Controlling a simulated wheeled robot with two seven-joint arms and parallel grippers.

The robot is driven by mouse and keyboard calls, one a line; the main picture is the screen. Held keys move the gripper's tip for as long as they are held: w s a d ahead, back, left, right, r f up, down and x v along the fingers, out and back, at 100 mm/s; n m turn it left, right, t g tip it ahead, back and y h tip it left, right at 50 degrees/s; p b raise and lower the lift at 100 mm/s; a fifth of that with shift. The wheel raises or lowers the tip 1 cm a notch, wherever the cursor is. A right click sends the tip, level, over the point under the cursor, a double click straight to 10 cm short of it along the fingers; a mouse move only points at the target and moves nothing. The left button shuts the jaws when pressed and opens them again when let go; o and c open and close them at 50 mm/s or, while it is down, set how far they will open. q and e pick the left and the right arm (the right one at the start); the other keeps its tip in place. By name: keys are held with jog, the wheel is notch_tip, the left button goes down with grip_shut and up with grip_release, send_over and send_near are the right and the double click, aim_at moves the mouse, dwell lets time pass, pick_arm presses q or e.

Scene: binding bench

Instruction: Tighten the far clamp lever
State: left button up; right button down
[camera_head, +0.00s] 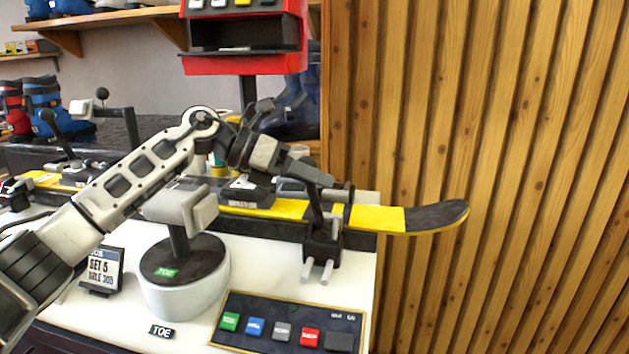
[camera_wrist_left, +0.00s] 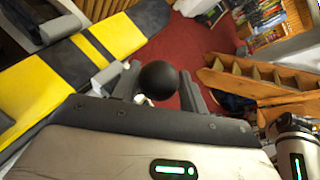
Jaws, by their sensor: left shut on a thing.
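A black clamp (camera_head: 322,245) with two pale pins stands at the right part of the yellow and black ski (camera_head: 385,219), on the bench's right edge. Its dark lever (camera_head: 314,205) rises to my left gripper (camera_head: 318,176), which reaches over the bench from the left. In the left wrist view, the gripper's fingers (camera_wrist_left: 158,85) are shut on the lever's round black knob (camera_wrist_left: 158,78). The ski also shows in that view (camera_wrist_left: 85,60), to the left of the knob. In the head view the knob is mostly hidden by the gripper. My right gripper is not in view.
A second clamp with a black ball lever (camera_head: 58,135) stands at the left of the bench. A white round pedestal (camera_head: 185,285), a button panel (camera_head: 285,325) and a small sign (camera_head: 103,268) stand in front. A red box (camera_head: 245,62) stands behind on a post.

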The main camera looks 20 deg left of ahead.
pick_arm(q)
jog(key=shift+s+d+f+m+g, duration=0.15)
jog(key=shift+s+d+g, duration=0.2)
jog(key=shift+s, duration=0.2)
jog(key=shift+s+d+f+m+g, duration=0.15)
jog(key=shift+s+d+g, duration=0.15)
jog(key=shift+s, duration=0.2)
jog(key=o, duration=1.5)
jog(key=shift+s+r, duration=0.3)
jog(key=shift+s, duration=0.15)
jog(key=shift+w+a+f, duration=0.1)
jog(key=shift+c, duration=0.3)
jog(key=shift+a, duration=0.4)
jog(key=shift+t, duration=0.35)
jog(key=v, duration=1)
jog(key=w+r+v, duration=0.1)
jog(key=v, duration=0.4)
jog(key=shift+s+a+r, duration=0.1)
jog(key=shift+a+r, duration=0.05)
jog(key=shift+a, duration=0.1)
jog(key=shift+c, duration=1.4)
